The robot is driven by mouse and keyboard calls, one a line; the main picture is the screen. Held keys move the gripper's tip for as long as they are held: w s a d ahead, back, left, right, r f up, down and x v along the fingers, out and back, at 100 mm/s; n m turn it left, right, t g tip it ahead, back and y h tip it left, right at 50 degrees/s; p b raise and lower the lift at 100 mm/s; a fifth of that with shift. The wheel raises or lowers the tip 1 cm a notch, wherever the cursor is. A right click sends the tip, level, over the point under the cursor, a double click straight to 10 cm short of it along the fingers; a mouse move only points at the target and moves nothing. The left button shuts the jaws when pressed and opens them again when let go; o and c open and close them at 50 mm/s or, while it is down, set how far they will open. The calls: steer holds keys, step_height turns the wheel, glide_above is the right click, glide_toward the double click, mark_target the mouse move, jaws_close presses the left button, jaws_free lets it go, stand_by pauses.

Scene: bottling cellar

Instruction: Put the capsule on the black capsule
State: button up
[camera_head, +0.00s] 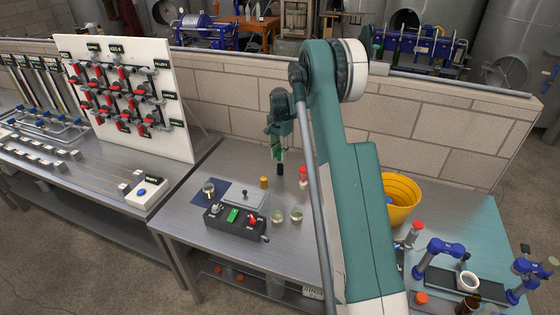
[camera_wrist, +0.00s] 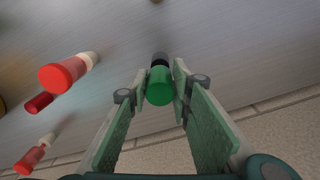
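My gripper (camera_head: 280,153) points down over the steel bench, its fingertips close against both sides of a green capsule (camera_wrist: 160,87). A black capsule (camera_head: 280,169) is directly below the green one in line with it. The black one also shows past the green one in the wrist view (camera_wrist: 160,58). The two look touching, but the exact contact is hidden behind the green capsule. The fingers are near the green capsule's width apart and look shut on it.
Right of my gripper stands a red-and-white piece (camera_head: 303,175). A yellow capsule (camera_head: 264,183) stands front left. Nearer are a control box (camera_head: 237,222), two small jars (camera_head: 296,215) and a cup on a blue mat (camera_head: 223,187). A yellow bucket (camera_head: 402,200) stands farther right.

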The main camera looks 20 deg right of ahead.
mark_target(280, 165)
steer(key=shift+f, duration=1.85)
steer(key=shift+f, duration=0.2)
steer(key=o, duration=0.6)
steer(key=shift+r, duration=0.15)
step_height(280, 165, up, 12)
steer(key=shift+r, duration=0.1)
